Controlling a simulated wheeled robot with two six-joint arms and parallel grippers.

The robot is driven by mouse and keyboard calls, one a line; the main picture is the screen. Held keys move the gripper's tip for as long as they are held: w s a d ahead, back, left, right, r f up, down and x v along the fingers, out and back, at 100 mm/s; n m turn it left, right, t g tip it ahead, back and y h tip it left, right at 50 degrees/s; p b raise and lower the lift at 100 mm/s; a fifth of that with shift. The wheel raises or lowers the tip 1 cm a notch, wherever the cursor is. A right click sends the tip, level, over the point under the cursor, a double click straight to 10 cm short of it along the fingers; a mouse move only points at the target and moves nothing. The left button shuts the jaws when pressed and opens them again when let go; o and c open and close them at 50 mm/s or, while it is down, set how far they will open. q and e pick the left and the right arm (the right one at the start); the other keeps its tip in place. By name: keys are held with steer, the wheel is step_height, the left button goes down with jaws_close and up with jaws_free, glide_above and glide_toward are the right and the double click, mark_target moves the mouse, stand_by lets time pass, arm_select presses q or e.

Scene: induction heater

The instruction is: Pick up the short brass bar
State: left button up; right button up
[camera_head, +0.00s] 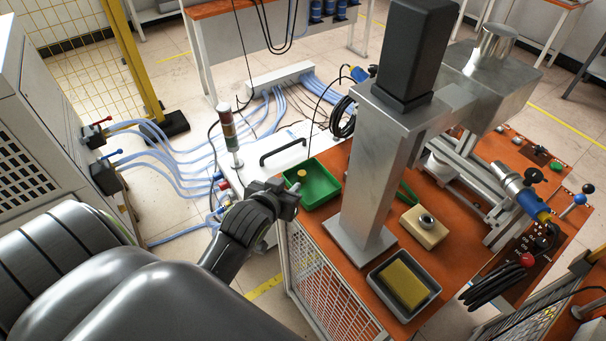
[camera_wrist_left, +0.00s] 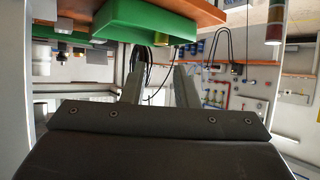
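A small brass-coloured piece (camera_head: 301,173), which looks like the short brass bar, stands in the green tray (camera_head: 322,188) at the table's left edge. In the left wrist view, which looks upside down, the green tray (camera_wrist_left: 150,17) is at the top and the brass end (camera_wrist_left: 160,38) shows past its rim. My left gripper (camera_head: 287,198) is beside the tray's near left side, apart from the bar. In the wrist view its two fingers (camera_wrist_left: 159,80) are spread, with no held object visible between them. My right gripper is not in view.
A thick metal column (camera_head: 375,170) rises just right of the green tray. A grey tray (camera_head: 378,283) with a yellow block (camera_head: 404,285) and a beige block (camera_head: 424,227) with a metal ball are on the table. A signal lamp (camera_head: 228,130) and black handle (camera_head: 283,150) stand behind my gripper.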

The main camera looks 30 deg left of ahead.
mark_target(302, 173)
arm_select(q)
steer(key=x, duration=0.6)
steer(key=shift+p, duration=0.4)
steer(key=shift+p+x, duration=0.7)
steer(key=shift+x, duration=1.55)
steer(key=shift+w+f, duration=0.3)
steer(key=shift+c, duration=0.2)
steer(key=c, duration=0.5)
jaws_close()
steer(key=shift+r, duration=0.15)
